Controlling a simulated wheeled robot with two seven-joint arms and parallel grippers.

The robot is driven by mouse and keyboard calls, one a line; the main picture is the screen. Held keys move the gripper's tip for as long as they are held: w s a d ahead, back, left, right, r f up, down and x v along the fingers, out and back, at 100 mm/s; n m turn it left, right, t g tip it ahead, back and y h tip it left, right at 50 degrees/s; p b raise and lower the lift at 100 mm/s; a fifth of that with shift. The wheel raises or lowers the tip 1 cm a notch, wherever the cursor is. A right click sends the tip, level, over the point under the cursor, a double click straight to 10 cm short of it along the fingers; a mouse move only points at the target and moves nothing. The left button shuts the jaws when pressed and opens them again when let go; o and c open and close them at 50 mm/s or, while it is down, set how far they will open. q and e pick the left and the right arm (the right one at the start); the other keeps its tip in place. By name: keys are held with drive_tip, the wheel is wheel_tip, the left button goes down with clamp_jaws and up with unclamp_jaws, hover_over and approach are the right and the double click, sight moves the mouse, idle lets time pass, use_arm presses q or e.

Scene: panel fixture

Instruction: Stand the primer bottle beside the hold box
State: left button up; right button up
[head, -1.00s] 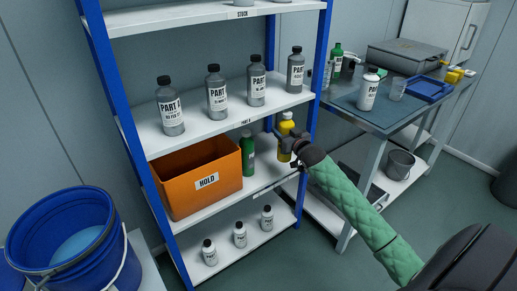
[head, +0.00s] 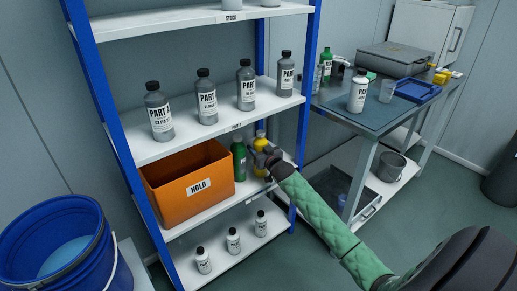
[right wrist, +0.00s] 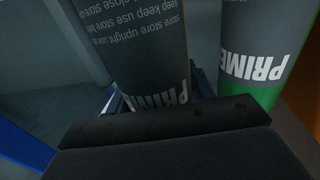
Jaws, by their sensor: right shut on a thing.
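The orange hold box (head: 160,205) stands on the middle shelf of the blue-posted rack, with a HOLD label on its front. A green bottle (head: 239,165) stands just right of it. My right gripper (head: 266,158) is shut on a yellow bottle with a dark cap (head: 260,142), upright and right of the green one. The right wrist view shows the held bottle's dark PRIME label (right wrist: 140,50) close up, and the green-based PRIME bottle (right wrist: 262,55) beside it with a narrow gap. My left gripper is out of view.
Several grey PART bottles (head: 207,100) stand on the shelf above. Small white bottles (head: 233,241) stand on the shelf below. The right blue post (head: 306,90) is close to my right arm. A workbench (head: 350,105) is at right, a blue bucket (head: 85,275) at left.

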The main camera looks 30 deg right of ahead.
drive_tip(key=o, duration=1.2)
drive_tip(key=shift+r, duration=0.1)
drive_tip(key=s, duration=0.8)
drive_tip(key=s+a, duration=0.1)
drive_tip(key=s, duration=0.3)
drive_tip(key=shift+p, duration=0.35)
